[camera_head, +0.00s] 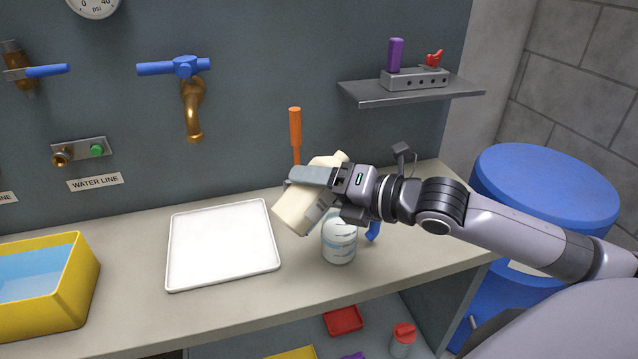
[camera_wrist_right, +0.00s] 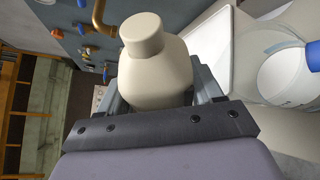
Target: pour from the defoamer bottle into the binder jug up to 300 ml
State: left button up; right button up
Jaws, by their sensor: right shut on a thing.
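My right gripper (camera_head: 314,190) is shut on a cream bottle (camera_head: 296,211), taken as the defoamer bottle. It holds the bottle tilted above the counter, beside and partly over the jug in the head view. The bottle's narrower end points up and right there; in the right wrist view its neck (camera_wrist_right: 142,34) shows. No stream is visible. The clear binder jug (camera_head: 339,245) stands upright on the counter with scale marks and a blue handle. Its upper part is partly hidden by my gripper. The jug also shows in the right wrist view (camera_wrist_right: 262,45); its fill level cannot be read. My left gripper is out of view.
A white tray (camera_head: 222,282) lies left of the jug. A yellow bin (camera_head: 70,300) of blue liquid stands at far left. An orange-handled tool (camera_head: 295,128) stands behind the bottle. A shelf (camera_head: 412,92) hangs above right; a blue drum (camera_head: 545,185) stands right.

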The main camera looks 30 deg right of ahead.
jog(key=shift+a+f, duration=0.1)
dwell(0.4)
jog(key=shift+a+f+m+y+b, duration=0.1)
jog(key=shift+f+m+y+b, duration=0.15)
jog(key=shift+m+y+b, duration=0.2)
jog(key=shift+a+f+m+t, duration=0.15)
jog(key=shift+m+t, duration=0.15)
jog(key=shift+m, duration=0.25)
jog(key=shift+s+a+f+m+y+b, duration=0.1)
jog(key=shift+f+m+y+b, duration=0.15)
jog(key=shift+m+b, duration=0.25)
jog(key=shift+m, duration=0.5)
jog(key=shift+t, duration=0.3)
jog(key=shift+a+r+m+y, duration=0.15)
jog(key=shift+m+y, duration=0.15)
jog(key=shift+m, duration=0.2)
dwell(0.4)
